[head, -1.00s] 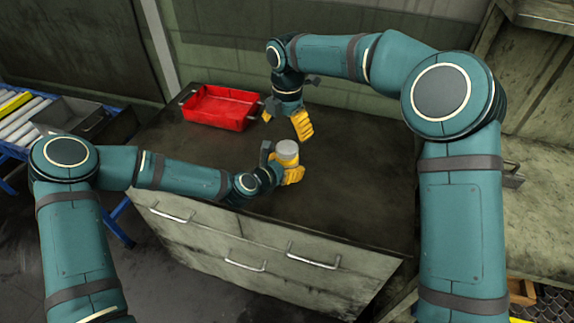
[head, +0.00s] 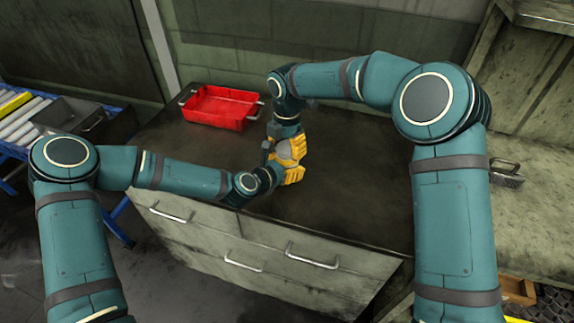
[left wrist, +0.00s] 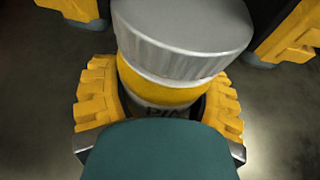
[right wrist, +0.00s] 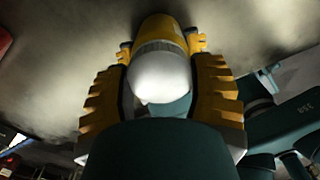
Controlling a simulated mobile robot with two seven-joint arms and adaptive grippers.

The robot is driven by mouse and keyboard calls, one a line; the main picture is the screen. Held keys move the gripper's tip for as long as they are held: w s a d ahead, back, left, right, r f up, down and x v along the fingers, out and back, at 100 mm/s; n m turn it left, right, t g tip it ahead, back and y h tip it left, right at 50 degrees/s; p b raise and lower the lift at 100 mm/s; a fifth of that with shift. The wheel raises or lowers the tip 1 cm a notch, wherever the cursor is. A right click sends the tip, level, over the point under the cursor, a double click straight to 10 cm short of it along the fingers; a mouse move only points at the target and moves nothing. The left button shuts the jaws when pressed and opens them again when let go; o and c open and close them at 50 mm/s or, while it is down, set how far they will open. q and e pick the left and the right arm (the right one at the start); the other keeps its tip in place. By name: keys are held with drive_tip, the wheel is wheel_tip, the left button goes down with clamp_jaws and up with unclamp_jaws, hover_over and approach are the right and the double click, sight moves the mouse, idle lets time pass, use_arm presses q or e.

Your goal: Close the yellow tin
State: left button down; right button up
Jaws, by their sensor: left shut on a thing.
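The yellow tin (left wrist: 160,88) stands upright between the fingers of my left gripper (left wrist: 158,105), which is shut on its body. A grey ribbed lid (left wrist: 182,38) sits on top of the tin, with a pale band showing beneath its edge. The lid also shows in the right wrist view (right wrist: 160,75). My right gripper (right wrist: 160,95) is above the tin with its fingers on either side of the lid. They are open and apart from it. In the head view the lid (head: 283,151) is partly hidden by my right gripper (head: 285,143).
A red tray (head: 218,105) stands on the dark top of the drawer cabinet (head: 350,190), behind and left of the grippers. The cabinet top to the right is clear. A roller conveyor (head: 22,115) is at the far left, and a wall stands behind.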

drive_tip(key=c, duration=0.4)
drive_tip(key=shift+c, duration=0.2)
drive_tip(key=m, duration=1.3)
drive_tip(key=o, duration=1.2)
drive_tip(key=shift+o, duration=0.2)
